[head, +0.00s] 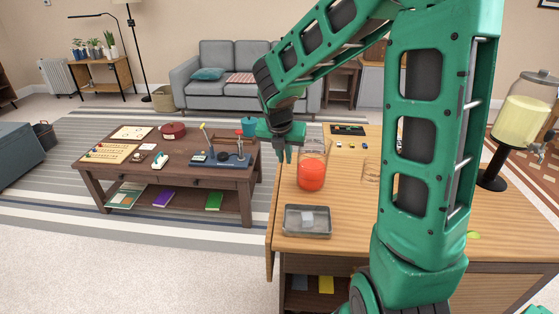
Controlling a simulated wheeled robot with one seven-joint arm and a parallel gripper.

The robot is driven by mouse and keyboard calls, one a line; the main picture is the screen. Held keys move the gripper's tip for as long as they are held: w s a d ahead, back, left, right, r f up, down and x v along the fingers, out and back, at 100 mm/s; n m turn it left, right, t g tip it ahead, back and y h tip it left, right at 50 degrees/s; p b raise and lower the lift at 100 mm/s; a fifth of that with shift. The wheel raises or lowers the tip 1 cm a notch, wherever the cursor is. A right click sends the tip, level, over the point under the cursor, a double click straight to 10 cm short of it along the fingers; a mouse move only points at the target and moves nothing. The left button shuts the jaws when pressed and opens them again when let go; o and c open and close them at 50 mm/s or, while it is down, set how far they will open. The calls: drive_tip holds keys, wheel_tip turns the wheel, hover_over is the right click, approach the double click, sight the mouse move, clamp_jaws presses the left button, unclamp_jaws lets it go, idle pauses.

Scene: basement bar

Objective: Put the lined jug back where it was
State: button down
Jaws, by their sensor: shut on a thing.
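A clear glass jug (312,172) with red-orange liquid in its lower part is upright at the left side of the wooden counter (345,205). I take it as the lined jug, though lines on it are too small to make out. My gripper (288,152) is at the jug's upper left side, pointing down, and is shut on it, seemingly at the handle. The fingers partly hide the grip. I cannot tell whether the jug's base touches the counter or is just above it. Another clear glass vessel (370,172) stands to the right, partly hidden by my arm.
A grey metal tray (307,231) with a pale block lies in front of the jug. A black board (347,129) with small pieces is at the counter's back. A drink dispenser (525,115) stands right. A low games table (180,172) is left of the counter.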

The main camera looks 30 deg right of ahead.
drive_tip(key=shift+f, duration=0.4)
drive_tip(key=c, duration=1.8)
unclamp_jaws()
drive_tip(key=shift+f, duration=0.1)
